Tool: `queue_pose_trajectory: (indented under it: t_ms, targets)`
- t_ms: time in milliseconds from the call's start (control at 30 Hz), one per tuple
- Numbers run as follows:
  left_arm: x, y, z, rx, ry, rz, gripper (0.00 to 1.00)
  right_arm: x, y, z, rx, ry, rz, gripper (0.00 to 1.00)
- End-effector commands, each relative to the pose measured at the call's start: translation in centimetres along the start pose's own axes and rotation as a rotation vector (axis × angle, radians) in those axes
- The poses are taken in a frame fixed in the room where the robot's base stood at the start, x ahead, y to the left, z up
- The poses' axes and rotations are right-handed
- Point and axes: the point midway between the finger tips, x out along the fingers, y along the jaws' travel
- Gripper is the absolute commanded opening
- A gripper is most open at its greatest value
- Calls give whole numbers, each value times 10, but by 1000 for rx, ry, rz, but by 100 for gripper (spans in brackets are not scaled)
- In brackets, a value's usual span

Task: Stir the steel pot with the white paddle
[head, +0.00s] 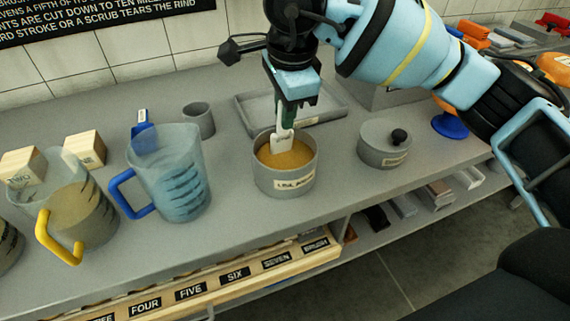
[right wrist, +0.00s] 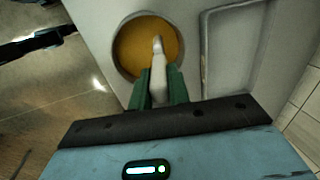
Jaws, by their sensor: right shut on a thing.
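The steel pot (head: 285,178) stands on the grey counter, with a label on its front and yellow-brown contents inside. The white paddle (head: 285,148) is upright over the pot, its lower end at or in the contents; how deep it goes I cannot tell. My right gripper (head: 284,108) is above the pot, shut on the upper part of the paddle. In the right wrist view, the green fingers of the right gripper (right wrist: 158,88) hold the paddle (right wrist: 158,62), which points into the round pot (right wrist: 120,66). My left gripper is not in view.
A lidded pot (head: 382,150) stands right of the steel pot. A shallow tray (head: 335,122) and a small grey cup (head: 199,120) are behind. A blue-handled jug (head: 178,180) and a yellow-handled jug (head: 85,215) stand left. Labelled slots run along the shelf below the counter's front edge.

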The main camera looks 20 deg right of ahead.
Motion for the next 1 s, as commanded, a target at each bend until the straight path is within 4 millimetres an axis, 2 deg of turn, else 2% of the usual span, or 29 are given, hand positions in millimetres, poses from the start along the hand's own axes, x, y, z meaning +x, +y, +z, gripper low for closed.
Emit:
queue_pose_trajectory:
  t_ms: [533, 767, 1000]
  targets:
    - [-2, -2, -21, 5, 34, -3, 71, -5, 23, 24, -1, 0, -1, 0]
    - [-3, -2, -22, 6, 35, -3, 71, -6, 26, 21, 0, 0, 0, 0]
    - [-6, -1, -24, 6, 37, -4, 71, -9, 40, 6, 0, 0, -2, 0]
